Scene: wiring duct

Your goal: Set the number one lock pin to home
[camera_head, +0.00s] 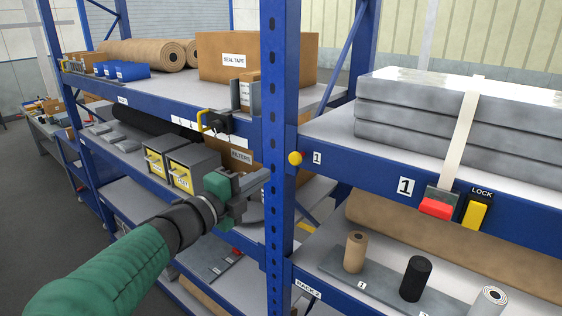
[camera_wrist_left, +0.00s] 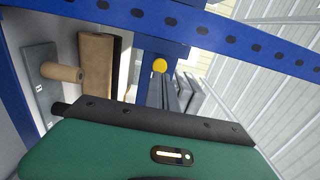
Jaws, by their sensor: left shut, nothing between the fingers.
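My left gripper (camera_head: 264,177) is shut and empty, left of and slightly below the knob, near the upright's left edge. The fingers look apart from the knob; the exact gap is unclear. The pin's shaft is hidden behind the knob. My right gripper is in neither view.
At the right, a strap (camera_head: 465,125) crosses grey slabs (camera_head: 430,110) above a red buckle (camera_head: 436,208) and yellow LOCK lever (camera_head: 475,212). Rolls (camera_head: 355,252) stand below. Yellow-fronted bins (camera_head: 155,164) and a yellow-handled dark latch (camera_head: 214,122) are left of the upright.

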